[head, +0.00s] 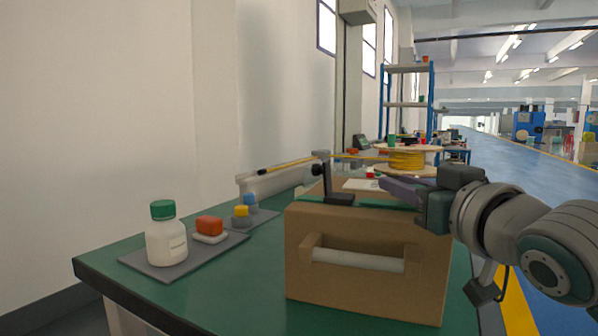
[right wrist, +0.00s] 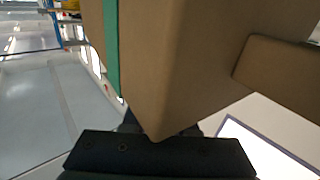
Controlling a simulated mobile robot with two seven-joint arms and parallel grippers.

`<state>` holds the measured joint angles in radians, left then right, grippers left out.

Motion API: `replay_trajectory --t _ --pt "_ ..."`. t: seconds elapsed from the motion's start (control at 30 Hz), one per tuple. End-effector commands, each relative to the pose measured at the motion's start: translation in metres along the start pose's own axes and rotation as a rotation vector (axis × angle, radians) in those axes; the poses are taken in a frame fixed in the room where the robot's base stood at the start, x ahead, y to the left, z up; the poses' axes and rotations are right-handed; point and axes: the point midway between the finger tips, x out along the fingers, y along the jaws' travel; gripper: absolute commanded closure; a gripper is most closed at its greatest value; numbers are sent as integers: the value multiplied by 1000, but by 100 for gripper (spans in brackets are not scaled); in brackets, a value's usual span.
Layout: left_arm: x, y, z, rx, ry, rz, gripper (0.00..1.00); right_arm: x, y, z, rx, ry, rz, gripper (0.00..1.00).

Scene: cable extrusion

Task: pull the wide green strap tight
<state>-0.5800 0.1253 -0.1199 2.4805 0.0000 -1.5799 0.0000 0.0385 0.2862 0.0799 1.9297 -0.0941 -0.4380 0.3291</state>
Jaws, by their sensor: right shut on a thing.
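The wide green strap (head: 372,203) lies across the top of a brown cardboard box (head: 370,270). It passes a black buckle-like bracket (head: 338,185) on the box's top and runs right to my right gripper (head: 424,212). My right gripper is at the box's upper right edge, shut on the strap; its fingertips are hard to make out. In the right wrist view the strap (right wrist: 112,45) runs along the box (right wrist: 170,60) down towards the gripper, where its end is hidden. My left gripper is in neither view.
The box stands on a green table (head: 255,265). Left of it are a white bottle with a green cap (head: 166,235), an orange block (head: 209,225) and small yellow and blue pieces. Behind is a spool of yellow cable (head: 406,160). An open aisle lies to the right.

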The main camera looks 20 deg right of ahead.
Motion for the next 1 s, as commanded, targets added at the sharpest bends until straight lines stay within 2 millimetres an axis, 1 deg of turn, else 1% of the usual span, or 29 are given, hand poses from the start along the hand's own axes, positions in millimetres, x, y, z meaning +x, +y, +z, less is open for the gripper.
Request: replay_trajectory --t 0.17,0.2,0.43,0.67,0.77,0.87,1.0 --pt "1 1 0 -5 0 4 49 0 1 0 -3 2 3 100" --pt "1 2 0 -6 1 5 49 0 1 0 -3 2 3 71" --pt "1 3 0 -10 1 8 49 0 1 0 -2 2 2 45" --pt "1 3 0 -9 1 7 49 0 0 0 -1 2 1 44" --pt "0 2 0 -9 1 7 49 -3 0 0 0 2 1 44" --pt "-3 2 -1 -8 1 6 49 -13 0 0 0 1 0 44" --pt "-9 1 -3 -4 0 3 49 -37 0 0 1 -2 1 44"
